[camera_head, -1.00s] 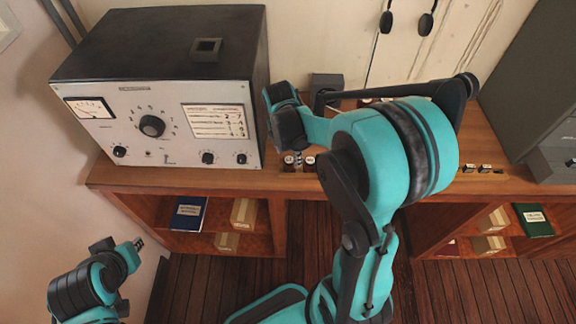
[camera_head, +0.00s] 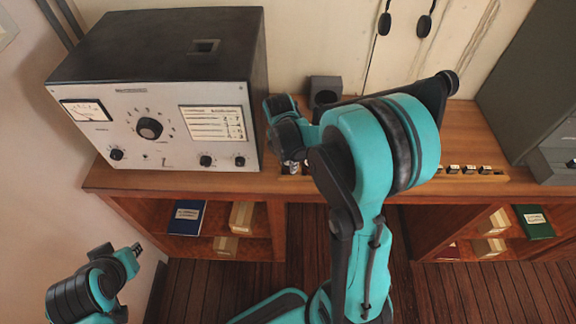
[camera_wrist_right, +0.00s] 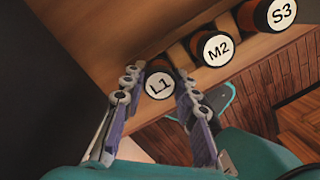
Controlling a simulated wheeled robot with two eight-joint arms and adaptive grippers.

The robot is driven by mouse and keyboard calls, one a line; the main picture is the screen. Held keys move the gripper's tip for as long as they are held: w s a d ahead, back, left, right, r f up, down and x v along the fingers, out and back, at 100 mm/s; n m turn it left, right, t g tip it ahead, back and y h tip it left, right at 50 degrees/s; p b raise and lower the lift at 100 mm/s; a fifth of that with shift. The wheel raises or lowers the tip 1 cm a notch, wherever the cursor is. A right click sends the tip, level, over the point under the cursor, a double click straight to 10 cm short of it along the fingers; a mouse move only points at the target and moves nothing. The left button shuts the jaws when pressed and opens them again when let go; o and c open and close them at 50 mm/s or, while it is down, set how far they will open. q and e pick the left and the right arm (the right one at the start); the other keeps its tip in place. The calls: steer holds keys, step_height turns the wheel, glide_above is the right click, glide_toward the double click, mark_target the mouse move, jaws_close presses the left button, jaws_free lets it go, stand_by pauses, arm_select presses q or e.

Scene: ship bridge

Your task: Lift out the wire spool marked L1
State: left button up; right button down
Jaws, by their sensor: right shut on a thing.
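The wire spool marked L1 (camera_wrist_right: 160,86) shows its round white label in the right wrist view, between the two fingers of my right gripper (camera_wrist_right: 162,92). The fingers are shut on it, one on each side. It looks to be still in line with spools M2 (camera_wrist_right: 217,49) and S3 (camera_wrist_right: 282,12). In the head view my right gripper (camera_head: 290,166) is over the bench's front edge, just right of the grey instrument, and my arm hides much of the row. My left gripper (camera_head: 138,247) is low at the left, away from the bench; its jaws are too small to judge.
The instrument box (camera_head: 160,95) stands close left of my right gripper. A dark block with a round hole (camera_head: 324,88) is behind it. A grey cabinet (camera_head: 545,90) bounds the bench's right end. Shelves with books (camera_head: 187,217) and boxes are below.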

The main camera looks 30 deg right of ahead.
step_height(320, 180, up, 4)
steer(key=shift+r+p, duration=0.1)
steer(key=shift+p, duration=0.6)
steer(key=s+d+r+p, duration=0.1)
steer(key=s+d+r, duration=0.1)
steer(key=s, duration=0.3)
steer(key=s+d+r+p, duration=0.1)
steer(key=s+d+r, duration=0.1)
steer(key=s+r, duration=0.2)
steer(key=shift+s+d+r+p, duration=0.3)
steer(key=shift+s+r+p, duration=0.1)
steer(key=shift+s, duration=0.45)
